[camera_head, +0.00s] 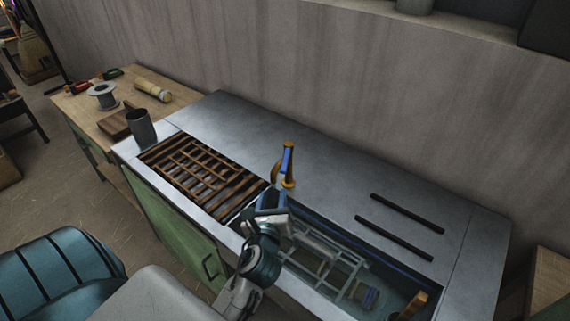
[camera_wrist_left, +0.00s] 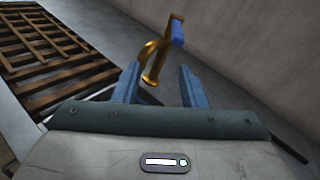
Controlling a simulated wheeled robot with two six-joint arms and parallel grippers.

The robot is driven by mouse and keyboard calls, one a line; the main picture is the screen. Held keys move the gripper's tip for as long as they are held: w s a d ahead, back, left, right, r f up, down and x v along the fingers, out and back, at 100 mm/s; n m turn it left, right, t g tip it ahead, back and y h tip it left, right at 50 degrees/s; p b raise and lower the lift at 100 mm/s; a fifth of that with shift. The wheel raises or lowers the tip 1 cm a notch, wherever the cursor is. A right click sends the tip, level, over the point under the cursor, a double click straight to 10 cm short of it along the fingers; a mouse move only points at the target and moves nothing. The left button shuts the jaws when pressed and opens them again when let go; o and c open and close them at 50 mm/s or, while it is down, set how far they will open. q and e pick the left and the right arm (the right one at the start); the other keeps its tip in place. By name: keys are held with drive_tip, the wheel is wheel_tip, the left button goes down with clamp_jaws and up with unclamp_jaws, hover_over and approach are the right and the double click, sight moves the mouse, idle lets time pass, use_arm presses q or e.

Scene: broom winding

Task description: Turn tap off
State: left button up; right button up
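The tap (camera_head: 288,166) is brass with a blue handle and stands on the grey metal counter behind the sink basin. In the left wrist view the tap (camera_wrist_left: 156,62) shows ahead of my left gripper, its blue handle (camera_wrist_left: 177,32) beyond the fingertips. My left gripper (camera_head: 272,196) is just in front of and below the tap. In the left wrist view its two blue fingers (camera_wrist_left: 160,83) are apart with nothing held between them. I cannot tell whether any water is flowing. My right gripper is not in view.
The sink basin (camera_head: 385,279) holds a rack (camera_head: 318,262) and what looks like water. A brown slatted grid (camera_head: 200,172) lies left of the tap. A grey cup (camera_head: 141,128) stands at the counter's left end. Two dark slots (camera_head: 400,226) lie right; a wall rises behind.

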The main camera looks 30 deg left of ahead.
sight(285, 162)
use_arm(q)
drive_tip(key=w+a+m, duration=0.1)
drive_tip(key=w, duration=0.2)
drive_tip(key=w+a+r+m+p, duration=0.1)
drive_tip(key=w, duration=0.3)
drive_tip(key=w+a+m+t+p, duration=0.1)
drive_tip(key=w, duration=0.2)
drive_tip(key=shift+w+a+r+m, duration=0.15)
drive_tip(key=shift+r+m, duration=0.05)
drive_tip(key=shift+m, duration=0.1)
drive_tip(key=shift+w+a, duration=0.25)
drive_tip(key=shift+w, duration=0.25)
clamp_jaws()
